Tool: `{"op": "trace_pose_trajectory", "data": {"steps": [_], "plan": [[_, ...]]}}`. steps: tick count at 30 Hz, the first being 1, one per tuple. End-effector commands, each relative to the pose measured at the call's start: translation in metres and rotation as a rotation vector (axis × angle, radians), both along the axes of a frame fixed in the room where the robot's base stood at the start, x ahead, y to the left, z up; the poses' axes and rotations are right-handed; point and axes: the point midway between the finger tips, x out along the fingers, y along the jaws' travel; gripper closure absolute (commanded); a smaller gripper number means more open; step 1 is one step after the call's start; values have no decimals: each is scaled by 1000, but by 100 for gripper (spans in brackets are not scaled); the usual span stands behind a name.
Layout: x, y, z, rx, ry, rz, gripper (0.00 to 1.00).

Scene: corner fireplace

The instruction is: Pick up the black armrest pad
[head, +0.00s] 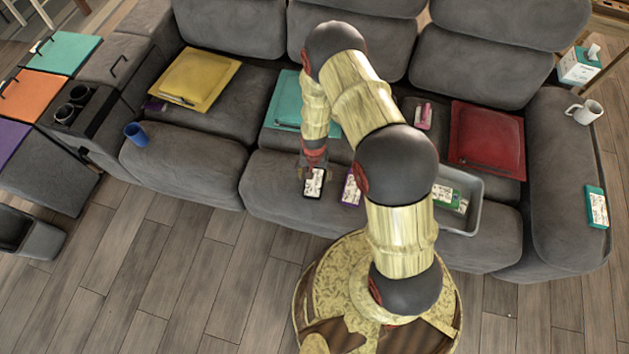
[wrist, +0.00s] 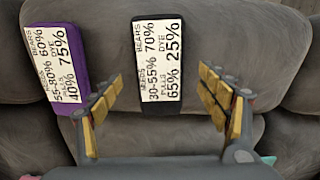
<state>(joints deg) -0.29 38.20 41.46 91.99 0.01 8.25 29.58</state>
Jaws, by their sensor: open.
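The black armrest pad (wrist: 158,66) is a flat block with a black rim and a white printed label. It lies on the front part of the sofa's middle seat, and in the head view (head: 314,184) it is just below my gripper (head: 314,160). In the wrist view my gripper (wrist: 161,88) is open, one finger on each side of the pad's near end. Nothing is between the fingers' pads in contact. The black pad's far end reaches beyond the fingertips and its near end is visible.
A similar purple pad (head: 351,189) lies close by; it stands left of the black one in the wrist view (wrist: 55,65). A grey tray (head: 477,213) holding green pads is to the right.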

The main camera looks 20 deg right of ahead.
Motion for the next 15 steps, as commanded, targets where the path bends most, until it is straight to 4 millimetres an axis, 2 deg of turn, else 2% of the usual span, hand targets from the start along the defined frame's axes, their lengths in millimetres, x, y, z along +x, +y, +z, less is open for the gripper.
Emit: {"op": "trace_pose_trajectory", "data": {"steps": [6, 9, 15], "plan": [[-6, 2, -34, 0, 2, 1, 24], [-6, 2, -44, 1, 3, 1, 24], [-5, 2, -44, 0, 1, 1, 24]]}}
